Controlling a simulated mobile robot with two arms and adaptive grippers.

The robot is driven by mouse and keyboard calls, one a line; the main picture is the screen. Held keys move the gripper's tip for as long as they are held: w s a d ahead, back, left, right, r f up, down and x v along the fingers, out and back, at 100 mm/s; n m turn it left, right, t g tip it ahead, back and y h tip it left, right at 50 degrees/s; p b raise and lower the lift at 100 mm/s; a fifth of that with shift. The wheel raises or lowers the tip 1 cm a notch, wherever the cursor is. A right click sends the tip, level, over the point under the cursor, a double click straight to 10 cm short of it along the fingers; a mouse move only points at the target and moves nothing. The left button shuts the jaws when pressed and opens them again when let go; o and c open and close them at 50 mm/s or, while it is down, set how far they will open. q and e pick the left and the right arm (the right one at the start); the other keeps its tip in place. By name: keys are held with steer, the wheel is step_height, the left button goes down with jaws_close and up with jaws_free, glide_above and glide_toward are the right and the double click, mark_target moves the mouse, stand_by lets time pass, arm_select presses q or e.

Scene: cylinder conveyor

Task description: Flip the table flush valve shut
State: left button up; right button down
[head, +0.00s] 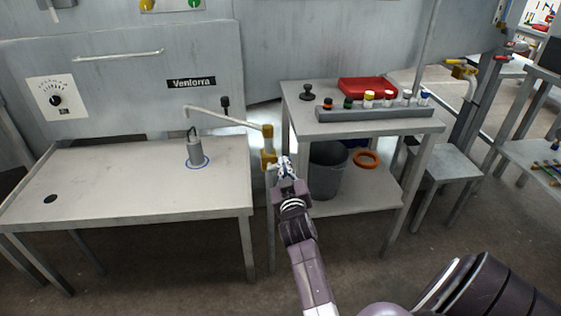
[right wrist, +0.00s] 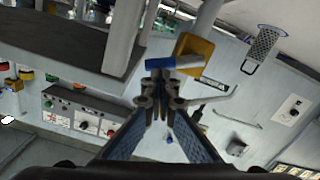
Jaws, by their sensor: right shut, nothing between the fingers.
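The table flush valve (head: 268,150) has a yellow body at the right edge of the left table, below a grey pipe. In the right wrist view the yellow body (right wrist: 197,47) shows with a lever (right wrist: 180,63) that has a blue end, lying across just beyond my fingertips. My right gripper (head: 286,165) is shut and empty, right beside the valve on its right. In the right wrist view the shut fingertips (right wrist: 161,72) sit at the lever; I cannot tell whether they touch it. In the head view the gripper partly hides the lever. My left gripper is out of view.
The left table (head: 110,190) carries a grey cylinder (head: 195,152) in a blue ring. The shelf table (head: 330,128) to the right holds a rack (head: 375,113) of capped vials and a red tray (head: 367,86). A grey bin (head: 327,175) and orange ring (head: 366,159) are on its lower shelf.

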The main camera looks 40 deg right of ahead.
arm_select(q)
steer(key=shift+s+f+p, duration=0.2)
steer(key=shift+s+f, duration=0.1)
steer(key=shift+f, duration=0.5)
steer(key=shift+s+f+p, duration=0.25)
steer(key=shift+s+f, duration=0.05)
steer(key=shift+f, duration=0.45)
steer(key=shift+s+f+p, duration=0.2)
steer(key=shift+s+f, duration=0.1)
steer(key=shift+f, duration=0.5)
arm_select(e)
steer(key=shift+s+d+f+m, duration=0.1)
steer(key=shift+d+f+m, duration=0.2)
steer(key=shift+m, duration=0.65)
steer(key=shift+s+d+f+m, duration=0.1)
steer(key=shift+f+m, duration=0.3)
steer(key=shift+m, duration=0.55)
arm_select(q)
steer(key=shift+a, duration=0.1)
arm_select(e)
steer(key=shift+w, duration=0.1)
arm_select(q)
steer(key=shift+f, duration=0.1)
arm_select(e)
step_height(320, 180, up, 10)
